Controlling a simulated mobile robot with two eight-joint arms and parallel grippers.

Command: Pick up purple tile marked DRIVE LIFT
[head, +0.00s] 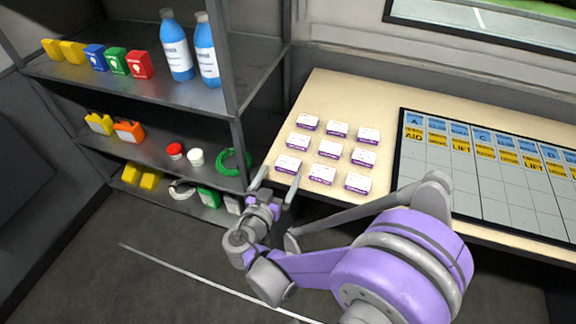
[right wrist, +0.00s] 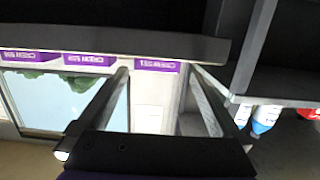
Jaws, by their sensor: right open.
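Several white-topped tiles with purple front edges sit in rows on the pale table, among them a front-left tile (head: 288,164), a front-middle tile (head: 321,174) and a front-right tile (head: 357,183). Their lettering is too small to read in the head view, so I cannot tell which is marked DRIVE LIFT. My right gripper (head: 278,182) is open and empty at the table's front edge, close to the front-left tile. In the right wrist view, a purple tile edge (right wrist: 158,65) shows beyond and between the open fingers (right wrist: 158,78); its print is upside down and unclear. My left gripper is not in view.
A grey board (head: 480,180) with blue and yellow labels lies right of the tiles. A dark metal shelf (head: 150,90) stands left of the table, holding blue bottles (head: 176,50), coloured boxes and a green coil (head: 235,160). The table's front edge (head: 500,238) is near my arm.

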